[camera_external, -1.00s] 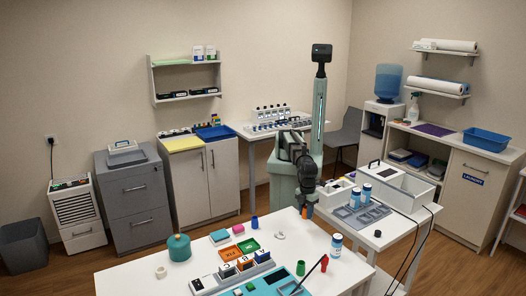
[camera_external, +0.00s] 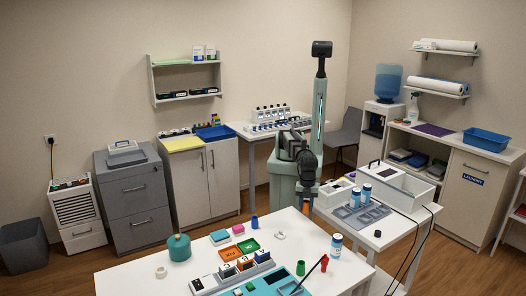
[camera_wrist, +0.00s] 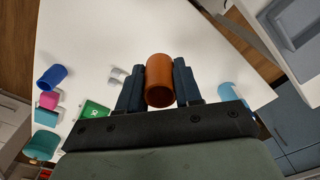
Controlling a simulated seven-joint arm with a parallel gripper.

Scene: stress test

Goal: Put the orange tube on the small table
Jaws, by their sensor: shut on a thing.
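The orange tube (camera_wrist: 159,78) is between the two dark fingers of my gripper (camera_wrist: 158,88) in the wrist view, its open end facing the camera. My gripper is shut on it, with the white work table behind it. In the external view my gripper (camera_external: 307,203) is at the far right edge of the work table (camera_external: 150,273), and the tube is mostly hidden there. A smaller white table (camera_external: 397,232) stands to the right of my gripper, bearing a grey tray (camera_external: 347,221) and several other things.
On the small table are two white-and-blue bottles (camera_external: 365,191) and a white box (camera_external: 402,184). The work table holds a blue cup (camera_external: 254,222), a green cup (camera_external: 301,268), a bottle (camera_external: 336,245), a teal pot (camera_external: 179,248) and a white ring (camera_external: 279,235). Cables (camera_external: 410,255) hang beside the small table.

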